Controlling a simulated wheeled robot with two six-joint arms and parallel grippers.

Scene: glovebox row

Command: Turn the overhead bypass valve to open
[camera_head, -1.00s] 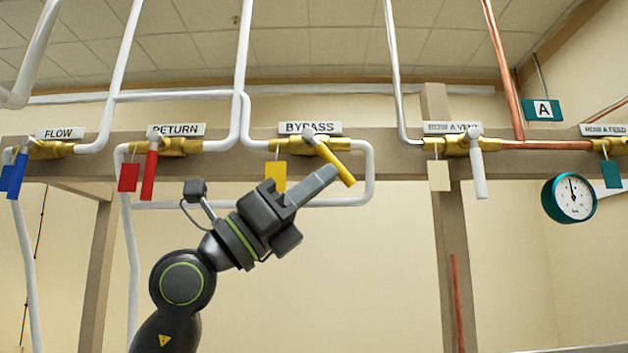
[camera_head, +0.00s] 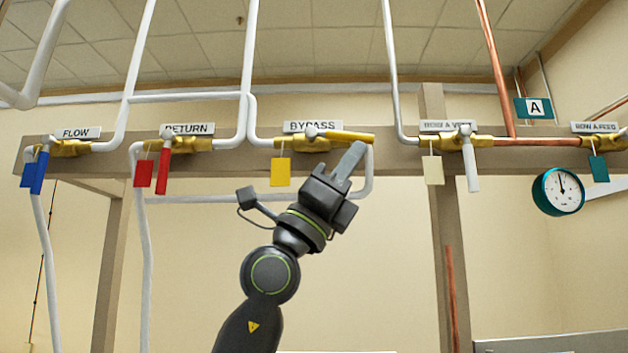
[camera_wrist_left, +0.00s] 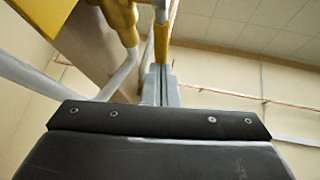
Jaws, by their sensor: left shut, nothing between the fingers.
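The bypass valve (camera_head: 290,142) is a brass body on a white pipe under the BYPASS sign (camera_head: 312,126). Its yellow lever (camera_head: 348,136) points right, nearly level and in line with the pipe run. A yellow tag (camera_head: 280,172) hangs below the valve. My left gripper (camera_head: 357,147) is shut and empty, with its fingertips just below the lever's outer half. In the left wrist view the grey fingers (camera_wrist_left: 160,75) are together below the yellow lever (camera_wrist_left: 161,42). I cannot tell whether they touch it. My right gripper is not in view.
To the left hang the red RETURN lever (camera_head: 163,172) and blue FLOW lever (camera_head: 40,173). A white pipe loop (camera_head: 367,180) runs close by my left gripper.

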